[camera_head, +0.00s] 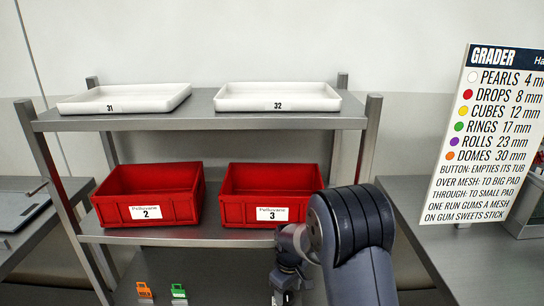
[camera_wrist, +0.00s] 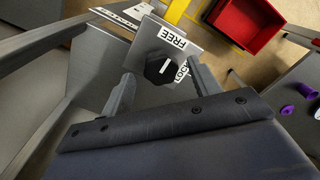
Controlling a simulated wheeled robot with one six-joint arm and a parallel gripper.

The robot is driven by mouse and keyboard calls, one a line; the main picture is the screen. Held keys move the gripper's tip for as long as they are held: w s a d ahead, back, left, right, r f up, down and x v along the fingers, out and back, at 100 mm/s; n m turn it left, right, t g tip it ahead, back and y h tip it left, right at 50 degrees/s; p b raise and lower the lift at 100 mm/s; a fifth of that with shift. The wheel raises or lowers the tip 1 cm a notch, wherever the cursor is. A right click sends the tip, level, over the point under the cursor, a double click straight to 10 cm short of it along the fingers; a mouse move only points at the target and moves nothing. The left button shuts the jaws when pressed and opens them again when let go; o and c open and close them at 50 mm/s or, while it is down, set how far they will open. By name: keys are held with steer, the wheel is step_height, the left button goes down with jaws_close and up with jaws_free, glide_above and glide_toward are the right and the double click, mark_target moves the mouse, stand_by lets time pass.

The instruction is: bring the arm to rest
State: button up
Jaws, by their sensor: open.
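My arm (camera_head: 350,240) reaches in from the lower right in the head view, bent at a large dark joint. My gripper (camera_head: 287,292) hangs low in front of the rack, partly cut off by the bottom edge. In the wrist view my gripper (camera_wrist: 163,85) is open, its two fingers apart with nothing held. A black knob (camera_wrist: 160,70) on a grey plate (camera_wrist: 185,40) with a "FREE" label shows between and beyond the fingers. I cannot tell whether the fingers touch the plate.
A metal rack (camera_head: 200,122) holds white trays 31 (camera_head: 110,107) and 32 (camera_head: 277,104) above red bins 2 (camera_head: 148,212) and 3 (camera_head: 270,212). Small orange (camera_head: 144,290) and green (camera_head: 179,291) clips sit low. A grader sign (camera_head: 490,140) stands right. Purple pieces (camera_wrist: 288,110) lie right in the wrist view.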

steer(key=shift+f, duration=0.9)
steer(key=shift+r, duration=0.1)
steer(key=shift+r, duration=0.1)
